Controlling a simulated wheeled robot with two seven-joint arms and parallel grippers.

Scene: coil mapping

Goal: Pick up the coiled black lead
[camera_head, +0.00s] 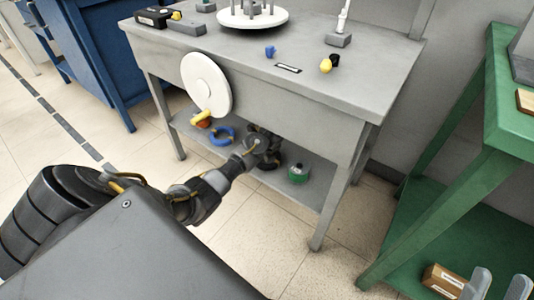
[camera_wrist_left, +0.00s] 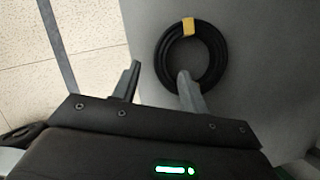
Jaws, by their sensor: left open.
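The coiled black lead (camera_wrist_left: 222,62) lies on the grey lower shelf in the left wrist view, with a yellow tag (camera_wrist_left: 189,26) at its top. In the head view the black coil (camera_head: 268,166) is mostly hidden under my left gripper. My left gripper (camera_wrist_left: 159,72) is open and empty. One finger overlaps the coil's near edge in the picture; the other is to the left of the ring. I cannot tell whether they touch it. My right gripper (camera_head: 501,284) is at the bottom right in the head view, with its fingers apart, far from the coil.
A blue coil (camera_head: 222,136), an orange one (camera_head: 202,122) and a green one (camera_head: 298,173) sit on the same shelf. A green rack (camera_head: 500,120) stands to the right.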

